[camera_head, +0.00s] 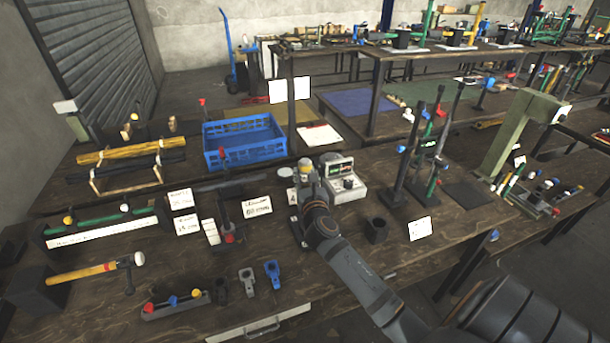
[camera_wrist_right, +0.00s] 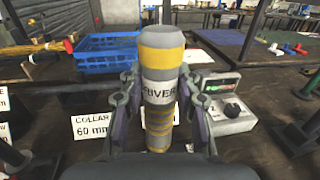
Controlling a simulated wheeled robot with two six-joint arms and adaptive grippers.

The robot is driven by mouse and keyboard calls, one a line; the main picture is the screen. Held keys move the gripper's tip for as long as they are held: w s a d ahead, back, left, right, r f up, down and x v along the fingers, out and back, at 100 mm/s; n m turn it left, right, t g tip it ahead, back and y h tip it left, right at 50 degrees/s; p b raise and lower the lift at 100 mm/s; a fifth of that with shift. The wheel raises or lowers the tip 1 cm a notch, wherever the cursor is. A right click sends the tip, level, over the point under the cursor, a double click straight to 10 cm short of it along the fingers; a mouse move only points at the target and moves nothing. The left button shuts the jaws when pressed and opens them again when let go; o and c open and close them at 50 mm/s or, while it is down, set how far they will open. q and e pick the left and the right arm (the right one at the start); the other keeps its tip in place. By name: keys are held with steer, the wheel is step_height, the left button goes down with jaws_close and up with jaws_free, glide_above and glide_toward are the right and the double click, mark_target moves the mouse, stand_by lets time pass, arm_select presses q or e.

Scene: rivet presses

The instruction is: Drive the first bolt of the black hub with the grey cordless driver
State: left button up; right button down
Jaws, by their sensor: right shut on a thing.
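My right gripper (camera_head: 308,192) is shut on an upright grey cylinder with yellow bands and partly covered lettering ending in "IVER", which I take as the grey driver (camera_wrist_right: 158,88). In the right wrist view the fingers (camera_wrist_right: 160,95) clasp it from both sides. In the head view its top (camera_head: 304,166) shows at the end of my arm; its lower end is hidden. A small black piece (camera_head: 222,290) lies on the front bench, beside a grey and a blue one. I cannot tell whether it is the black hub. No bolt can be made out. My left gripper is out of view.
A meter box (camera_head: 346,180) stands close right of the gripper. A black cup (camera_head: 377,232) and dark upright stands (camera_head: 397,190) are further right. A blue crate (camera_head: 243,140) is behind left; a hammer (camera_head: 95,269) lies front left. Cards stand around.

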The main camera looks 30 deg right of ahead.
mark_target(307, 171)
steer(key=shift+f+b, duration=0.55)
steer(key=shift+f, duration=0.3)
steer(key=shift+s+f, duration=0.15)
steer(key=shift+f, duration=0.25)
stand_by(1.1)
steer(key=shift+p, duration=0.45)
stand_by(0.8)
steer(key=shift+r, duration=0.15)
steer(key=shift+r+p, duration=0.95)
steer(key=shift+p, duration=0.15)
step_height(307, 171, up, 3)
steer(key=p, duration=0.3)
steer(key=shift+r, duration=0.2)
